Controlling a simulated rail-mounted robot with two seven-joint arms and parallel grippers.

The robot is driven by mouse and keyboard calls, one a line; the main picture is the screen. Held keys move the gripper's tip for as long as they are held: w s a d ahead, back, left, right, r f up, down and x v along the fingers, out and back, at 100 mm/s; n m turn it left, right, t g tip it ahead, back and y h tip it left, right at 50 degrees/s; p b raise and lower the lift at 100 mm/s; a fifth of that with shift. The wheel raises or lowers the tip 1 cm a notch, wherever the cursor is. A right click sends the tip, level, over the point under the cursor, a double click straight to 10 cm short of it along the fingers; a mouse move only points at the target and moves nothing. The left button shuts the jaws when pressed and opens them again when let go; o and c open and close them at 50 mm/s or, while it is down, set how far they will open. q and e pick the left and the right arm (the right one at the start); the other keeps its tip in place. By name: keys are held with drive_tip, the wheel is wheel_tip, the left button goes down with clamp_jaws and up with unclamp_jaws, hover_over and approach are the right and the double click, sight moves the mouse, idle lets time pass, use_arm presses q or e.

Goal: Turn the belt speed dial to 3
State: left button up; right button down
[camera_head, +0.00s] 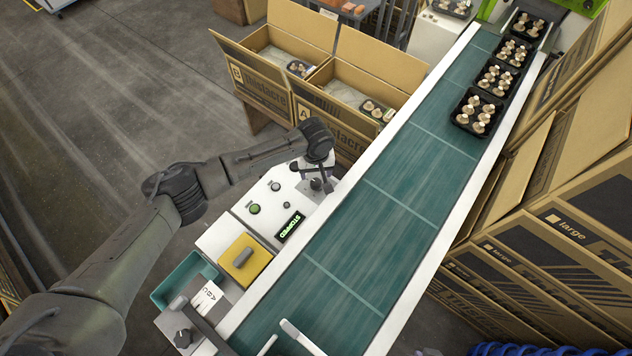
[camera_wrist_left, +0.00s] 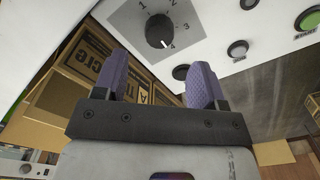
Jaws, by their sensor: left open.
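The belt speed dial (camera_wrist_left: 158,31) is a round black knob on a grey plate marked 1 to 4 in the left wrist view. Its white pointer mark is at the lower right, towards the 4. The dial also shows in the head view (camera_head: 316,184) on the white control panel (camera_head: 290,212). My left gripper (camera_wrist_left: 158,62) is open, its two purple fingers apart and empty, with the dial ahead of the gap between them. In the head view the left gripper (camera_head: 314,172) is just above the dial; whether it touches cannot be told. My right gripper is not in view.
The panel has a green button (camera_head: 254,209), other buttons and a display (camera_head: 290,227) reading STOPPED. Beside it is the green conveyor belt (camera_head: 385,215), with several mushroom trays (camera_head: 478,112) at its far end. Open cardboard boxes (camera_head: 345,120) stand behind the panel.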

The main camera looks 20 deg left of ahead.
sight(316, 182)
use_arm(q)
wheel_tip(316, 182, down, 5)
drive_tip(key=shift+r+b, duration=0.1)
drive_tip(key=shift+b, duration=0.55)
drive_tip(key=shift+f, duration=0.6)
drive_tip(key=shift+c, duration=0.4)
